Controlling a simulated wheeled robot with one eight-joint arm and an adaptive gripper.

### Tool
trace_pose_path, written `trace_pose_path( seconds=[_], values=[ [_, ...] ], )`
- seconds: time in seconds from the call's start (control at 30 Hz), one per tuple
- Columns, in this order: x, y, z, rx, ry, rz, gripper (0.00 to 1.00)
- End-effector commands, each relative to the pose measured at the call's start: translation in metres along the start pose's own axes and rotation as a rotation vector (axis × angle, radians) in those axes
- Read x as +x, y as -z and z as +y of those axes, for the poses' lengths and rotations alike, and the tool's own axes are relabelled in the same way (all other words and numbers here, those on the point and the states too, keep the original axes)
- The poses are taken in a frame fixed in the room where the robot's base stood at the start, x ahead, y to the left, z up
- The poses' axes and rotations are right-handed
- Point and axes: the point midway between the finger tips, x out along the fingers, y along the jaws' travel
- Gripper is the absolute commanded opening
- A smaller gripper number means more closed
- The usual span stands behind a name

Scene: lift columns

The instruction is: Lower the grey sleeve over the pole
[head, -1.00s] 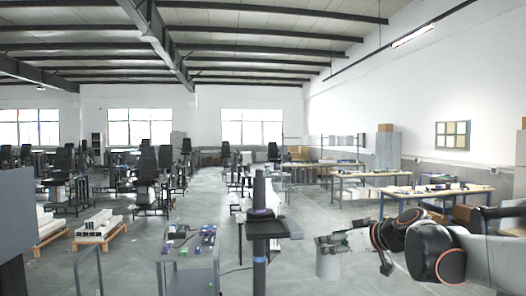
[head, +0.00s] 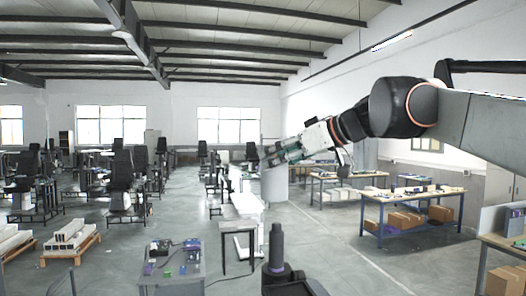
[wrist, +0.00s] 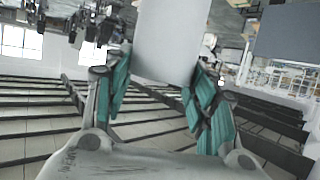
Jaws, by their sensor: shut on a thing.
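The grey sleeve (head: 274,186) is a plain, roughly upright cylinder in the head view. My gripper (head: 284,154) comes in from the right and is shut on the sleeve near its top. In the wrist view the sleeve (wrist: 168,40) sits between the teal fingers of my gripper (wrist: 157,88). The dark pole (head: 276,246) stands upright at the bottom middle of the head view. In the picture the sleeve's lower end is just above the pole's top, apart from it. I cannot tell whether they line up in depth. The sleeve's open ends are not visible.
A grey cart (head: 172,280) with small tools stands left of the pole. A small dark-topped table (head: 239,240) is behind it. Workbenches (head: 410,203) with boxes stand at right, pallets of white blocks (head: 70,240) at left. The floor right of the pole looks clear.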

Motion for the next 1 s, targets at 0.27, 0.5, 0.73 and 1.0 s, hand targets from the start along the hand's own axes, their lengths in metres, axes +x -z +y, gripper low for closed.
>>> trace_pose_path(
  seconds=[0.27, 0.5, 0.73, 1.0],
  values=[
    [0.003, -0.01, 0.0, 0.0, 0.0, 0.0, 0.08],
    [0.012, -0.031, 0.0, 0.0, 0.0, 0.0, 0.08],
    [0.018, -0.044, 0.0, 0.0, 0.0, 0.0, 0.08],
    [0.018, -0.045, 0.0, 0.0, 0.0, 0.0, 0.08]
  ],
)
